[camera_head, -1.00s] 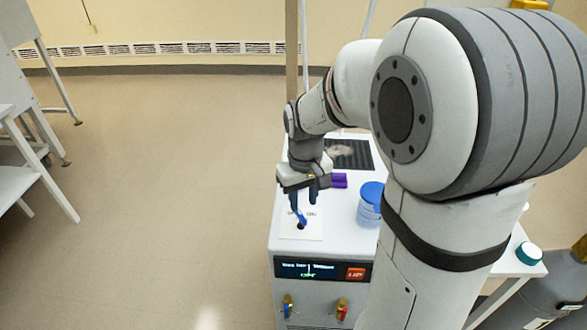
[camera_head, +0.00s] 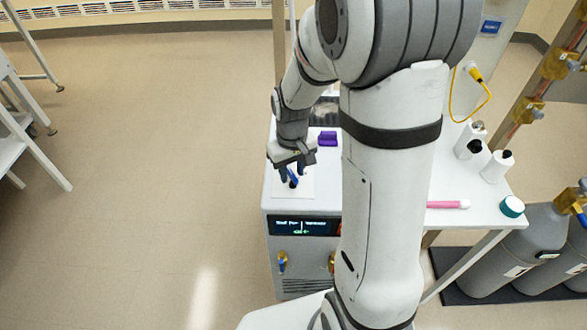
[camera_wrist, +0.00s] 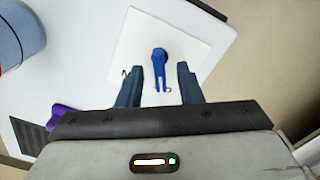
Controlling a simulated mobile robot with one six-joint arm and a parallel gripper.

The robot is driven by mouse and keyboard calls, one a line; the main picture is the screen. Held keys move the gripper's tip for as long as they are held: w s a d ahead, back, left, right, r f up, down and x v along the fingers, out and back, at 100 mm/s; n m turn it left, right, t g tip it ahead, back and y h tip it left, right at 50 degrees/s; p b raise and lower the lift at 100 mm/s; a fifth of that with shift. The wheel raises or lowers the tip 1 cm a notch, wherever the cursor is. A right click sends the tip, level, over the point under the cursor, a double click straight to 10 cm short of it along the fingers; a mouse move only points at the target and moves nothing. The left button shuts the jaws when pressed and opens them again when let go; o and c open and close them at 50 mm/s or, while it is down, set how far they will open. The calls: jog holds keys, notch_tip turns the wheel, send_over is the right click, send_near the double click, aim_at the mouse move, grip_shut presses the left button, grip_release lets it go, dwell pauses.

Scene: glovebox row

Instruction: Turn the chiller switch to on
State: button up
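The chiller is a white box (camera_head: 277,208) with a lit dark display (camera_head: 300,226) on its front. On its top is a white plate (camera_head: 306,186) with a short blue switch lever (camera_head: 293,177). In the wrist view the lever (camera_wrist: 160,65) lies between my two dark fingers, with a visible gap on each side. Dark lettering on the plate is partly hidden by the fingers. My gripper (camera_head: 291,172) is open and empty, pointing down over the lever; it also shows in the wrist view (camera_wrist: 159,68). I cannot tell how deep the fingers reach around the lever.
A purple block (camera_head: 328,138) sits behind the plate. A blue-tinted container (camera_wrist: 20,32) shows in the wrist view. To the right, a bench holds white bottles (camera_head: 496,166), a pink tube (camera_head: 447,204) and a teal-capped jar (camera_head: 512,206). Grey cylinders (camera_head: 523,250) stand below.

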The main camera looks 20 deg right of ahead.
jog(key=shift+c, duration=0.2)
grip_shut()
jog(key=shift+m, duration=0.3)
jog(key=shift+d+m+b, duration=0.1)
jog(key=shift+m+b, duration=0.45)
jog(key=shift+m, duration=2.05)
jog(key=shift+o, duration=0.2)
grip_release()
jog(key=shift+r, duration=0.1)
